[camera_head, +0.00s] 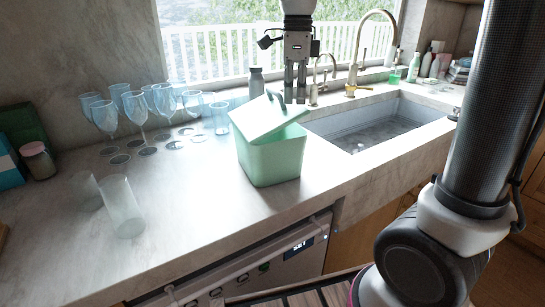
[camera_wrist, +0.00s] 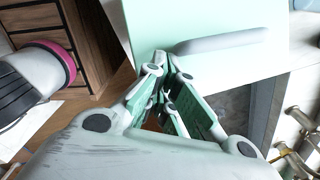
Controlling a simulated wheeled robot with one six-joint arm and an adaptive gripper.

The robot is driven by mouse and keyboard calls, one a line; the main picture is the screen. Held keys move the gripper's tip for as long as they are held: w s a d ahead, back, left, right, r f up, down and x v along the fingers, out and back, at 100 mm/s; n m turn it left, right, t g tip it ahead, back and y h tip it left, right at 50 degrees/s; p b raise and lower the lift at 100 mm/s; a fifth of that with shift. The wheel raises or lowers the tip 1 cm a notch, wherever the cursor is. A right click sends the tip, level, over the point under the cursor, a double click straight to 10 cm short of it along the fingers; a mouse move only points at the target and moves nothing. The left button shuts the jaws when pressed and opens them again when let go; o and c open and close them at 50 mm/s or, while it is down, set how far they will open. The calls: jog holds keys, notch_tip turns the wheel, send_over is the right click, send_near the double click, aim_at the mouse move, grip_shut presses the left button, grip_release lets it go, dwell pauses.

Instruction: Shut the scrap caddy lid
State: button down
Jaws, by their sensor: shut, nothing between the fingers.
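The scrap caddy (camera_head: 275,162) is a mint-green box on the counter beside the sink. Its pale green lid (camera_head: 262,119) is tilted, partly open, and the upper part of the box shows below it at the right. A grey handle (camera_head: 277,104) is on the lid. My gripper (camera_head: 295,99) is shut and empty, pointing down, above and just right of the lid, behind the caddy's front. In the wrist view, the lid (camera_wrist: 218,18) and its handle (camera_wrist: 222,42) lie just beyond my closed fingertips (camera_wrist: 166,68). I cannot tell whether they touch.
Several stemmed glasses and tumblers (camera_head: 221,117) stand left of the caddy. Two clear tumblers (camera_head: 122,208) stand at the front left. The sink (camera_head: 375,128) is right of the caddy, with brass taps (camera_head: 354,70) behind it. A grey bottle (camera_head: 256,82) stands behind the caddy.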

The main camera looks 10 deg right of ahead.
aim_at(294, 110)
jog(key=shift+f, duration=2)
dwell(0.7)
jog(key=shift+r, duration=2.5)
